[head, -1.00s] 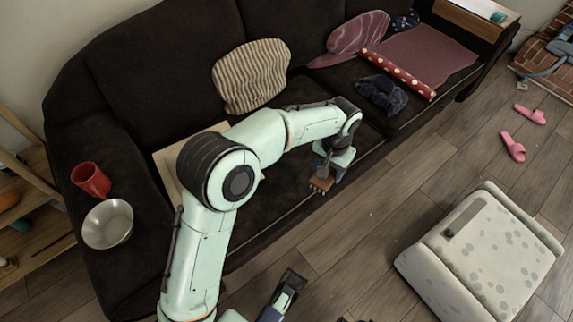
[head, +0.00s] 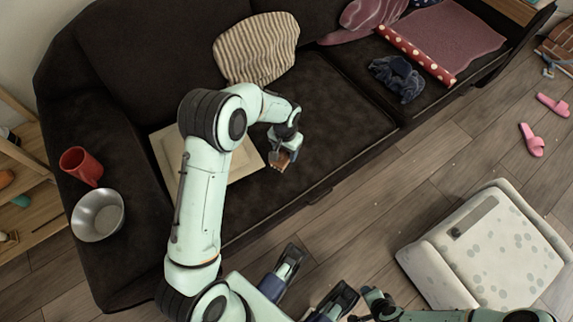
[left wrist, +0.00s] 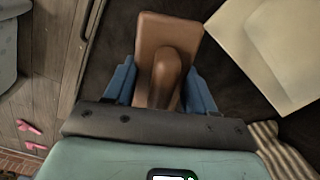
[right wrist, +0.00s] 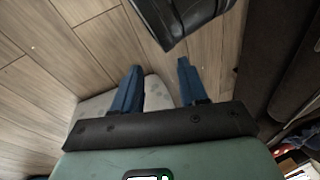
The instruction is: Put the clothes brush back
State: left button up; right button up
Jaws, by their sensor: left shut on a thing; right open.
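The clothes brush (head: 279,160) is brown, with a flat block and a rounded handle. My left gripper (head: 286,150) is shut on it and holds it over the dark sofa seat, beside the right edge of a cream square board. In the left wrist view the brush (left wrist: 150,30) sits between the blue fingers of the gripper (left wrist: 160,78), its block pointing away. Whether the brush touches the seat cannot be told. My right gripper (right wrist: 158,68) is open and empty in the right wrist view, with floor and a pale pouf beyond it.
The cream board (head: 243,164) lies on the seat, partly behind my left arm. A red mug (head: 80,167) and metal bowl (head: 97,214) stand on the sofa arm. A striped cushion (head: 256,48), dark crumpled cloth (head: 397,78) and dotted roll (head: 416,54) lie farther along. The spotted pouf (head: 490,250) stands right.

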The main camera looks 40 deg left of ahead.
aim_at(285, 158)
pick_arm(q)
notch_tip(285, 158, down, 5)
jog(key=shift+r+b, duration=0.1)
jog(key=shift+b, duration=0.3)
jog(key=shift+f, duration=0.45)
notch_tip(285, 158, down, 4)
jog(key=shift+r+b, duration=0.2)
jog(key=shift+b, duration=0.4)
pick_arm(e)
jog(key=f, duration=0.1)
jog(key=d+f, duration=0.1)
jog(key=f, duration=0.1)
jog(key=shift+d+f, duration=0.2)
pick_arm(q)
jog(key=shift+f, duration=0.15)
jog(key=o, duration=0.9)
pick_arm(e)
jog(key=shift+s+f, duration=0.15)
